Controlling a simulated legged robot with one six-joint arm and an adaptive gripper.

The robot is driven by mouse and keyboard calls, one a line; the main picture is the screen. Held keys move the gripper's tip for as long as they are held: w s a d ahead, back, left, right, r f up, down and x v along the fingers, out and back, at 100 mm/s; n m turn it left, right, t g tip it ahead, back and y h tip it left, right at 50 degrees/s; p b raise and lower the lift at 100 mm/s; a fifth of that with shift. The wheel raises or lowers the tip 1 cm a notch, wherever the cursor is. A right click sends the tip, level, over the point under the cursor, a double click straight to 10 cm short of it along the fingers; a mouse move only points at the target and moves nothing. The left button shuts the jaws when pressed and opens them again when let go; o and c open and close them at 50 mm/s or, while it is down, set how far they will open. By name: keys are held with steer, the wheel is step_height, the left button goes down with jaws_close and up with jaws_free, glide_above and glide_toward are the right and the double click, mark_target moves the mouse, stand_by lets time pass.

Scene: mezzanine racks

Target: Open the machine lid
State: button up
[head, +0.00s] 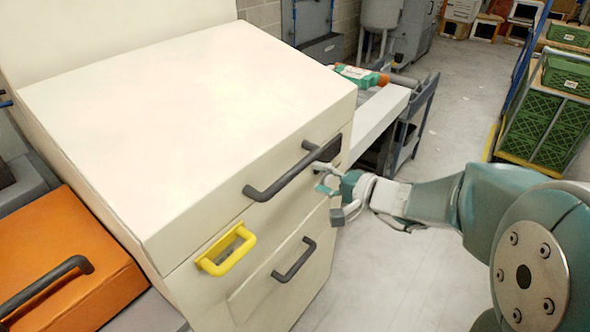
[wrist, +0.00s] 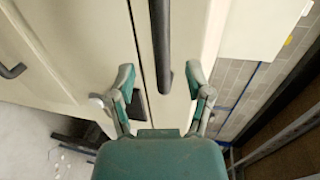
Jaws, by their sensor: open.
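The cream machine has a broad lid (head: 190,95) lying flat and closed on top. A long dark bar handle (head: 285,178) is fixed on the lid's front edge. My gripper (head: 327,197) is open and empty at the front face, close to the right end of this handle. In the wrist view the bar handle (wrist: 160,40) points down between the two spread fingers of my gripper (wrist: 160,82). I cannot tell whether the fingers reach around it or stop short; no grip shows. A seam runs beside the handle in the wrist view.
Below the lid are a yellow handle (head: 228,252) and a lower dark handle (head: 294,260). An orange box (head: 70,255) stands at the left. A cart (head: 405,120) stands behind the machine. Green crates (head: 545,125) are at the right. The floor (head: 400,275) beside the machine is clear.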

mark_target(299, 172)
steer(key=x, duration=0.7)
steer(key=shift+a, duration=0.2)
steer(key=shift+d, duration=0.1)
jaws_close()
